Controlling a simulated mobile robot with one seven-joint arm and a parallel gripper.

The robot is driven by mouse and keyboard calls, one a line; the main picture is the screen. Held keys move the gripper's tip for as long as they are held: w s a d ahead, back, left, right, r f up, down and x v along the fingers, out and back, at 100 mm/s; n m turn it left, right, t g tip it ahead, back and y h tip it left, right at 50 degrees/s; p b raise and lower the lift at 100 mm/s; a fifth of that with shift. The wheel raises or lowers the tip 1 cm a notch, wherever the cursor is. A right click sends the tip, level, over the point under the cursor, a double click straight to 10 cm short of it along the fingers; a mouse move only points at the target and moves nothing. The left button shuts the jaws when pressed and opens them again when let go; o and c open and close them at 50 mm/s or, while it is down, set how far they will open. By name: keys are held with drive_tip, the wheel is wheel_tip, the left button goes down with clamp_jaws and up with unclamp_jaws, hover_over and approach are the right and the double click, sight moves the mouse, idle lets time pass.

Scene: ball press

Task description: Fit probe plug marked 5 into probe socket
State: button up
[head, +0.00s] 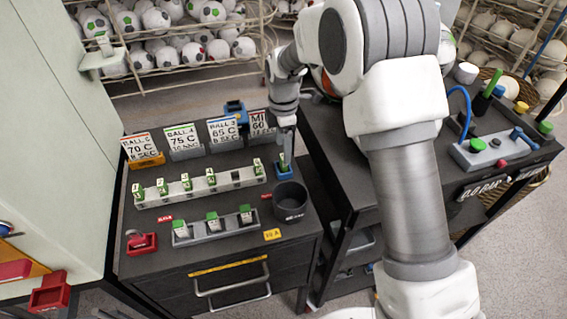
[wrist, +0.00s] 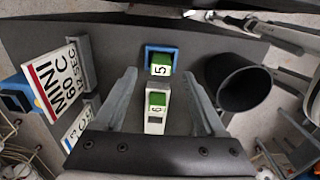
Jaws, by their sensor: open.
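The probe plug marked 5 (wrist: 161,66) has a green top and a white number label. It stands in the blue-rimmed probe socket (wrist: 149,49) in the wrist view; how deep it sits I cannot tell. In the head view the plug's green top (head: 282,158) shows in the blue socket (head: 284,174), on the dark bench right of the long rack. My gripper (wrist: 160,76) is open, its two fingers apart on either side of the plug, with clear gaps. In the head view my gripper (head: 284,148) points down just above the socket.
A dark cup (head: 290,202) stands close by. A shorter rack (head: 213,229) is in front. Label cards (head: 184,139) stand behind.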

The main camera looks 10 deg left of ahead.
sight(283, 164)
wheel_tip(283, 164, down, 4)
drive_tip(key=shift+s+f, duration=0.1)
drive_tip(key=shift+f, duration=0.1)
clamp_jaws()
idle(0.4)
